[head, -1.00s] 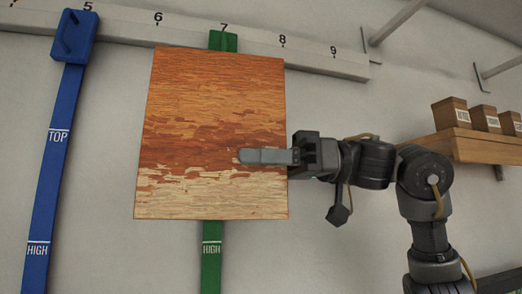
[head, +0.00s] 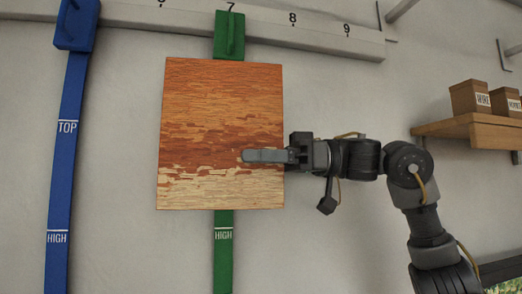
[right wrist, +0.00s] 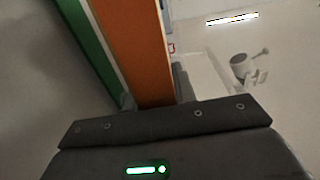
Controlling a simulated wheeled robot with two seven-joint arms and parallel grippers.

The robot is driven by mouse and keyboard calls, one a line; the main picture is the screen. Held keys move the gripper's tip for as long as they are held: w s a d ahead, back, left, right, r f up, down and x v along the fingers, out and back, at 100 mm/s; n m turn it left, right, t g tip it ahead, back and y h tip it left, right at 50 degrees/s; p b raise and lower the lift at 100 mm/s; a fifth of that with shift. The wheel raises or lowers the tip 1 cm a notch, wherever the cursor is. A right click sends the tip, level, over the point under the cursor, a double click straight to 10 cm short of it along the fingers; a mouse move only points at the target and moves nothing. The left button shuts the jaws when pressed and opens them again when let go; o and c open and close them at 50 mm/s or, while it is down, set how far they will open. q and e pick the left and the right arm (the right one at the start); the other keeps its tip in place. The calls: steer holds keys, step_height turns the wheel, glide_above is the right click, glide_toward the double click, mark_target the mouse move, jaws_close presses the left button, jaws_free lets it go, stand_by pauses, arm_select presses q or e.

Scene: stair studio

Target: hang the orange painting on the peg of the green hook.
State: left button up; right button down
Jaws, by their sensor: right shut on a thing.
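The orange painting (head: 221,110) hangs upright in front of the green strap in the head view, with a pale band along its bottom. My right gripper (head: 268,156) is shut on its right edge, one finger lying across its front. The green hook (head: 229,35) sits on the rail at number 7, just above the painting's top edge; the strap shows again below it at the HIGH mark. In the right wrist view the painting's orange side (right wrist: 135,45) runs into the jaws, beside the green strap (right wrist: 85,45). The painting's back is hidden. My left gripper is out of view.
A blue hook (head: 76,25) with its strap hangs to the left. The numbered white rail (head: 325,38) crosses the wall above. A wooden shelf (head: 470,128) with boxes is at the right. Bare wall lies between the straps.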

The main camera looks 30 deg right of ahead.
steer(key=shift+w+d, duration=0.15)
steer(key=shift+w, duration=0.4)
steer(key=shift+f, duration=0.55)
steer(key=shift+f+b, duration=0.25)
steer(key=shift+b, duration=0.15)
steer(key=c, duration=1.1)
jaws_free()
steer(key=shift+o, duration=0.2)
steer(key=shift+d, duration=0.1)
steer(key=shift+d, duration=0.3)
steer(key=b+v, duration=0.2)
steer(key=v, duration=0.8)
steer(key=shift+s+b, duration=0.2)
steer(key=shift+b, duration=0.2)
